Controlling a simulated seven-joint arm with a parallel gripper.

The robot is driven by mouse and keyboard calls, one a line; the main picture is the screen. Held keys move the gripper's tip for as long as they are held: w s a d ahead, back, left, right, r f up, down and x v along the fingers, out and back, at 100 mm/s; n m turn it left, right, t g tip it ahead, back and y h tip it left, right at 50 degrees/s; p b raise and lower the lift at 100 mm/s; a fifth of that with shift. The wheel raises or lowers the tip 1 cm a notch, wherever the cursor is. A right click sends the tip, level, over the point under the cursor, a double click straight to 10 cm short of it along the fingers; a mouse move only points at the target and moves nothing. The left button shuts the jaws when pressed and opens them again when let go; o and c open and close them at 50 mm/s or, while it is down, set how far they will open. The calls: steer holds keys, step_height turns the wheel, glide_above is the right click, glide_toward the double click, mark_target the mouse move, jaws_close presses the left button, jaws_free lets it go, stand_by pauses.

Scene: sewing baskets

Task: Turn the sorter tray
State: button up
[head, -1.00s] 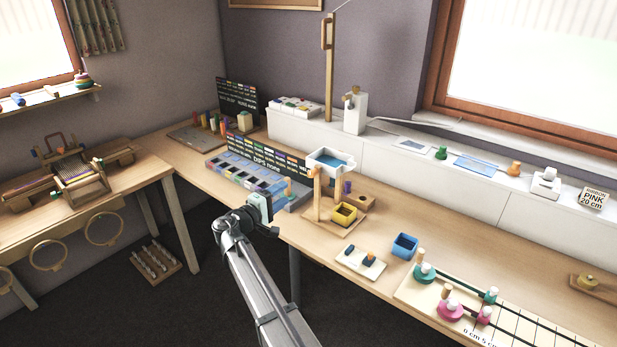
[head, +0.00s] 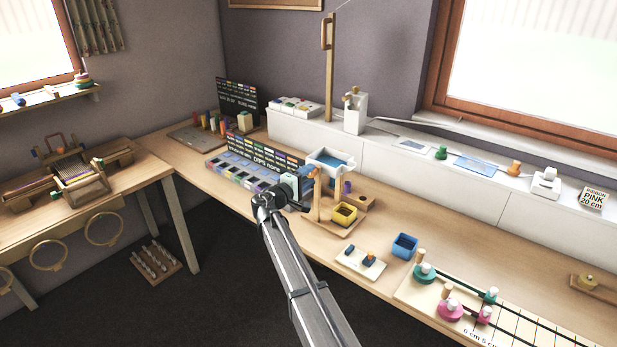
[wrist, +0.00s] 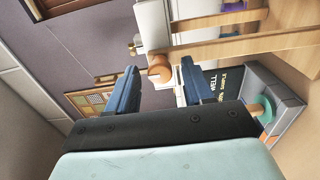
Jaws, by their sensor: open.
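The sorter tray (head: 343,166) is a white tray with a blue inside, held up on a wooden stand (head: 318,208). In the wrist view a white part (wrist: 152,25), which looks like the tray, shows beside the wooden posts (wrist: 245,42). A round wooden knob (wrist: 161,70) shows between my fingertips in that view. My gripper (head: 309,190) is open, with its dark blue fingers close to the left side of the stand. The fingers appear on either side of the knob; whether they reach around it or touch it, I cannot tell.
A grey compartment box (head: 222,174) with a black chart lies left of my gripper. A white block plate (head: 350,259) lies in front.

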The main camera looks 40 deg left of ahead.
steer(key=shift+w, duration=0.25)
steer(key=shift+c, duration=0.2)
jaws_close()
stand_by(0.4)
